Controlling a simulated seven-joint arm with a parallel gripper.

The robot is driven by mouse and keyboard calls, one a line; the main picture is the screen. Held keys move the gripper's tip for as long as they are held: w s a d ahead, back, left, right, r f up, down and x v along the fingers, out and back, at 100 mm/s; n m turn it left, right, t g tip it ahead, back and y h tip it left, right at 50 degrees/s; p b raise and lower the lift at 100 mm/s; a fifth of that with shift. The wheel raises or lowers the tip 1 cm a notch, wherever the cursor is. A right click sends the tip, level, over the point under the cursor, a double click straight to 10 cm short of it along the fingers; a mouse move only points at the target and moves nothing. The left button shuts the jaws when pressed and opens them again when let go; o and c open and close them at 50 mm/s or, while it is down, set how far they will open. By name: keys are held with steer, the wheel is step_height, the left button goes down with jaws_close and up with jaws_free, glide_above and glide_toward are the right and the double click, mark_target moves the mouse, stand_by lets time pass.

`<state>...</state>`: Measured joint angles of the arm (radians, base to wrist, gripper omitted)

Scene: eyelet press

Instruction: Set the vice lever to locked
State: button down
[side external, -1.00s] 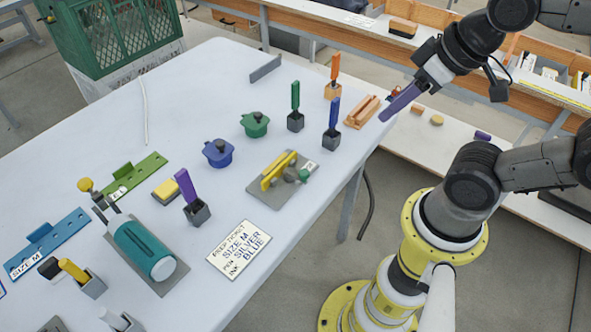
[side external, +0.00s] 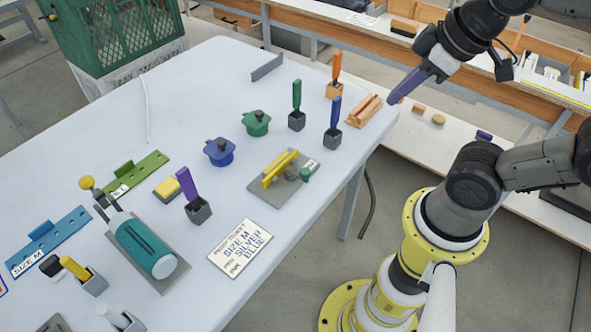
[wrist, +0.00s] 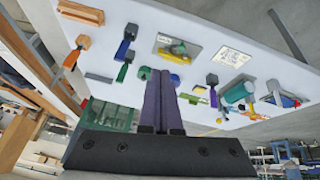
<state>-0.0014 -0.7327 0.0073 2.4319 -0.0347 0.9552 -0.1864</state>
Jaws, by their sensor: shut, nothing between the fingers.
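The vice (side external: 277,172) has yellow jaws and sits on a grey plate (side external: 262,192) on the white table. A lever with a green knob (side external: 305,174) is at its right end, beside a small white label whose writing is too small to read. I cannot tell the lever's setting. The vice also shows in the wrist view (wrist: 178,52), small and far off. My gripper (side external: 392,101), with purple fingers, is in the air near the table's right corner, up and right of the vice and well apart from it. Its fingers (wrist: 161,78) are together and empty.
A printed ticket (side external: 240,248) lies in front.

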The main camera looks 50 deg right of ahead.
steer(key=w+a+n+g+h, duration=0.1)
steer(key=w+a+n+g, duration=0.4)
steer(key=w+n, duration=0.55)
steer(key=w+a+f+n+h, duration=0.1)
steer(key=w+a+f+n, duration=0.1)
steer(key=w+a+f, duration=0.45)
steer(key=s+a+f+n+g+h, duration=0.1)
steer(key=s+a+f, duration=0.1)
steer(key=a+f, duration=0.3)
steer(key=d+f, duration=0.2)
steer(key=f, duration=0.1)
steer(key=d+f, duration=0.1)
steer(key=f, duration=0.2)
steer(key=d+f, duration=0.2)
steer(key=f, duration=0.1)
steer(key=shift+s+d+f, duration=0.2)
steer(key=shift+d+f, duration=0.15)
steer(key=shift+s+d+f, duration=0.1)
steer(key=shift+d, duration=0.4)
